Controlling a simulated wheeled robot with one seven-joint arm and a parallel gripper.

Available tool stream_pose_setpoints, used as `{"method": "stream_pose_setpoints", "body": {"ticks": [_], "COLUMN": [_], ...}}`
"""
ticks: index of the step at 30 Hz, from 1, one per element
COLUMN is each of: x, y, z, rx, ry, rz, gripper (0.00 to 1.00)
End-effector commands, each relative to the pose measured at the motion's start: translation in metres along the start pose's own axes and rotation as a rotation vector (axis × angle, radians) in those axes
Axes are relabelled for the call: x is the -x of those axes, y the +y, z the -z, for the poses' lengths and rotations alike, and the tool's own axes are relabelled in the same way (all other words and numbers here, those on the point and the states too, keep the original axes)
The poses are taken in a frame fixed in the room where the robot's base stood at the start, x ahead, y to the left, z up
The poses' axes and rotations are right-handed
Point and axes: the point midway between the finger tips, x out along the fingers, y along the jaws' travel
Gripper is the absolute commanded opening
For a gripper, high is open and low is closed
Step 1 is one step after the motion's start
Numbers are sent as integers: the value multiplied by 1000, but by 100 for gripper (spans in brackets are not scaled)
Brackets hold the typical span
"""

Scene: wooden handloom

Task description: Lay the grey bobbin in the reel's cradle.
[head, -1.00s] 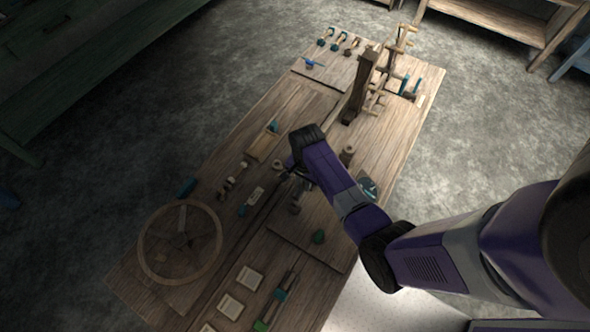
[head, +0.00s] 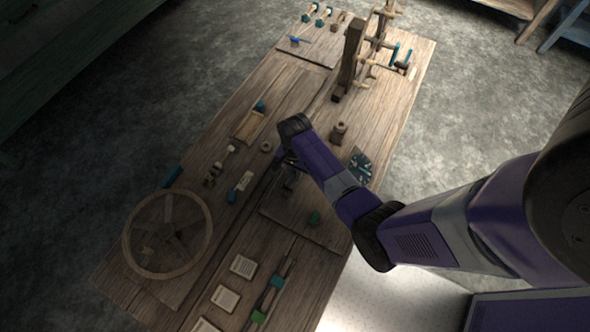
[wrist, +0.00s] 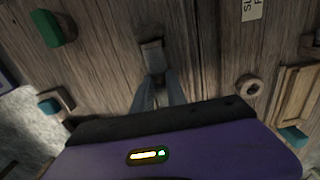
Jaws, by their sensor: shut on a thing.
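In the wrist view my gripper (wrist: 156,92) is shut on a small grey-brown piece (wrist: 152,54), which looks like the grey bobbin seen end-on. The fingers hide part of it. In the head view my gripper (head: 287,165) is over the middle of the wooden table, and the wrist mostly hides what it holds. A tall wooden frame (head: 349,62) with pegged arms, probably the reel, stands at the table's far end, away from my gripper. I cannot make out its cradle clearly.
A spoked wheel (head: 130,240) lies at the near left. A brown spool (head: 338,132) stands right of my gripper, near a dark patterned tile (head: 360,166). A ring (wrist: 250,88) shows in the wrist view.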

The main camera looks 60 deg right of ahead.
Motion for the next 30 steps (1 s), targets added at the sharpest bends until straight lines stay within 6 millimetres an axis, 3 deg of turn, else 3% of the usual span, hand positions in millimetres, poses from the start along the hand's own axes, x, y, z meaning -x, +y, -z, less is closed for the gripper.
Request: {"method": "stream_pose_setpoints", "body": {"ticks": [9,10,13,23,30], "x": [-2,-2,-2,0,30], "y": [0,0,0,-1,-1], "z": [0,0,0,0,1], "rx": [0,0,0,0,1], "ry": [1,1,1,1,3], "rz": [1,1,1,1,4], "gripper": [0,23,43,43,43]}}
